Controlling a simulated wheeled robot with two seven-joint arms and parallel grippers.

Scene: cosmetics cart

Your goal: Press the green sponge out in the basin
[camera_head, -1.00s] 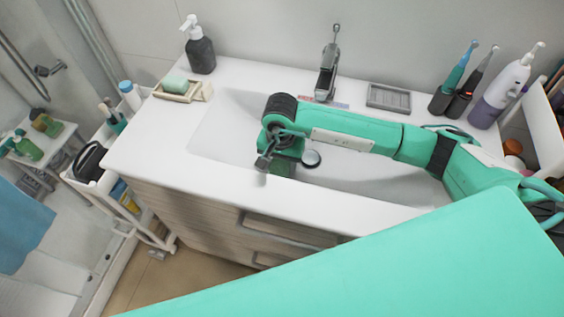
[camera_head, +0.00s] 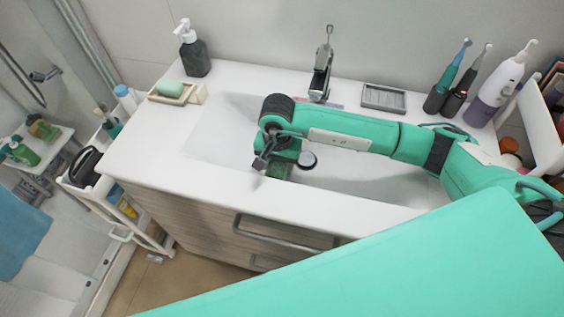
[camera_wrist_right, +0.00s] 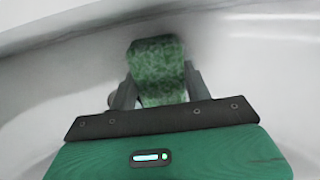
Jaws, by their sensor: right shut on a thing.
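The white basin (camera_head: 365,180) is sunk in the white counter. My right gripper (camera_head: 272,166) is down inside the basin, left of the round drain plug (camera_head: 307,160). In the right wrist view my right gripper (camera_wrist_right: 160,92) is shut on the green sponge (camera_wrist_right: 157,62), with a dark finger on each side of it. The sponge is mottled dark green and its far end sticks out past the fingers. In the head view only a small part of the sponge (camera_head: 278,171) shows below the gripper. My left gripper is not in view.
The tap (camera_head: 321,75) stands behind the basin, with a grey soap tray (camera_head: 384,98) to its right. A dish with green soap (camera_head: 170,89) and a dark pump bottle (camera_head: 195,55) stand at the back left. Electric toothbrushes (camera_head: 447,85) stand at the right. The front left counter is clear.

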